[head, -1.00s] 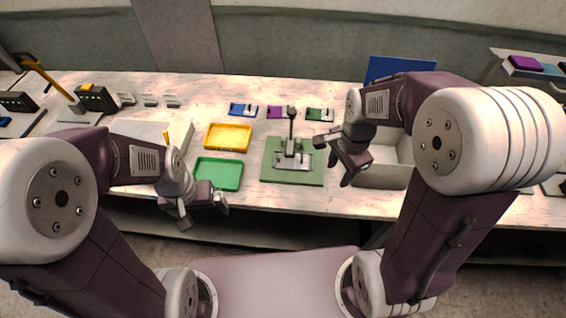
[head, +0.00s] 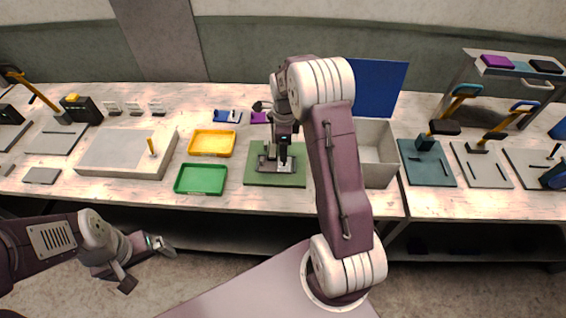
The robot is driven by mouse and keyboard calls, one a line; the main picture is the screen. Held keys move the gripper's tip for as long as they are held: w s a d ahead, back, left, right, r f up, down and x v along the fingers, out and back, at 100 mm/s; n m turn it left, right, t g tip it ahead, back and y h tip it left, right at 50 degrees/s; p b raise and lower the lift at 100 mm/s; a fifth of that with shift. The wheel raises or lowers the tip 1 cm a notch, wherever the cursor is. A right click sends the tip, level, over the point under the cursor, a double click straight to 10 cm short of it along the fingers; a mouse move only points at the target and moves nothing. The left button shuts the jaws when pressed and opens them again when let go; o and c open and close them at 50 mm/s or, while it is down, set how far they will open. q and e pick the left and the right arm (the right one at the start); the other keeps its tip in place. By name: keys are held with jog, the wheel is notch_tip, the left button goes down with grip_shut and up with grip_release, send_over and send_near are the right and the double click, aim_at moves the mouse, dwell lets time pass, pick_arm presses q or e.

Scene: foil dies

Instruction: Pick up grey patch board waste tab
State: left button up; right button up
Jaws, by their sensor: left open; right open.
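The green board (head: 255,178) bears a small metal press with a grey plate (head: 264,163) at its base. My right gripper (head: 279,158) is open and points down over this press, hiding much of it. I cannot tell whether it touches anything there. I cannot make out the grey patch board waste tab for certain; it may be hidden behind the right gripper. My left gripper (head: 147,266) is open and empty, in front of the table's front edge and away from the press.
A yellow tray (head: 212,143) and a green tray (head: 200,180) lie left of the board. An open grey-white bin (head: 378,183) with a blue panel (head: 378,87) behind stands to the right. A pale block (head: 120,155) and several lever tools stand farther out.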

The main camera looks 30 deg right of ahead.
jog(key=f, duration=0.2)
jog(key=f+p, duration=0.1)
jog(key=f, duration=0.2)
jog(key=shift+w+d+f, duration=0.2)
jog(key=shift+w+f, duration=0.05)
jog(key=shift+f, duration=0.1)
grip_shut()
